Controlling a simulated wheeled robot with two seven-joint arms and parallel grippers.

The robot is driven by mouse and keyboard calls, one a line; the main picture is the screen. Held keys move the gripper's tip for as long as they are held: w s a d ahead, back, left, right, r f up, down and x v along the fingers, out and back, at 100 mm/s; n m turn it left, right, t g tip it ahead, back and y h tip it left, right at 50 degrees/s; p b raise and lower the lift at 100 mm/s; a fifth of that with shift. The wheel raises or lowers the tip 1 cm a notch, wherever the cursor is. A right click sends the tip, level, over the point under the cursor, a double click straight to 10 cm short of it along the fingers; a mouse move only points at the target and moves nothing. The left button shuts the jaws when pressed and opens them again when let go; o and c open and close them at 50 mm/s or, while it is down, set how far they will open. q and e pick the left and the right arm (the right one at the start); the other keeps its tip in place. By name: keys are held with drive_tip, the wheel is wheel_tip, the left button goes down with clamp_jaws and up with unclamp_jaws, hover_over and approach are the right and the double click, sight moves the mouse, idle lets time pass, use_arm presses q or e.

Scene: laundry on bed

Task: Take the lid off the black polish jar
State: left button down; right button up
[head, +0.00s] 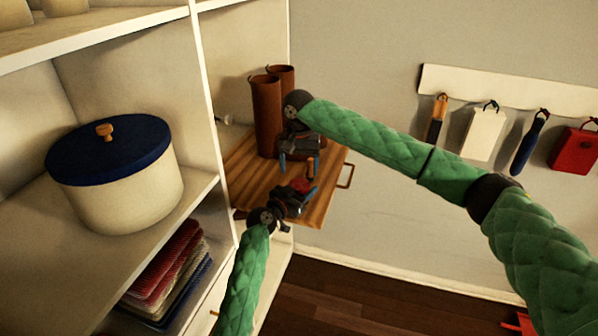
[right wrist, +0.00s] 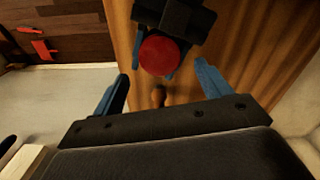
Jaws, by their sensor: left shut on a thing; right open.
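My left gripper (head: 300,202) is over the wooden board and shut on a red-topped round thing (right wrist: 160,55), seen between its blue fingers in the right wrist view. It may be the polish jar with its lid; no black jar body can be made out. The red top also shows in the head view (head: 301,185). My right gripper (head: 297,165) is open and just behind the left one. In the right wrist view its blue fingers (right wrist: 160,88) are apart, with the red top beyond them. A small brown knob (right wrist: 158,97) shows between these fingers; what it belongs to is unclear.
The wooden board (head: 260,205) has a handle (head: 346,176) at its right. Tall brown boots (head: 266,110) stand at its back, close to my right gripper. A shelf upright (head: 207,110) is at the left, beside a white pot with a blue lid (head: 110,150). Hooks hold brushes and bags.

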sight(299, 184)
wheel_tip(299, 184, up, 2)
drive_tip(key=shift+r+m, duration=0.15)
drive_tip(key=shift+m, duration=1.05)
drive_tip(key=shift+f, duration=3.9)
drive_tip(key=c, duration=1)
drive_tip(key=n, duration=0.3)
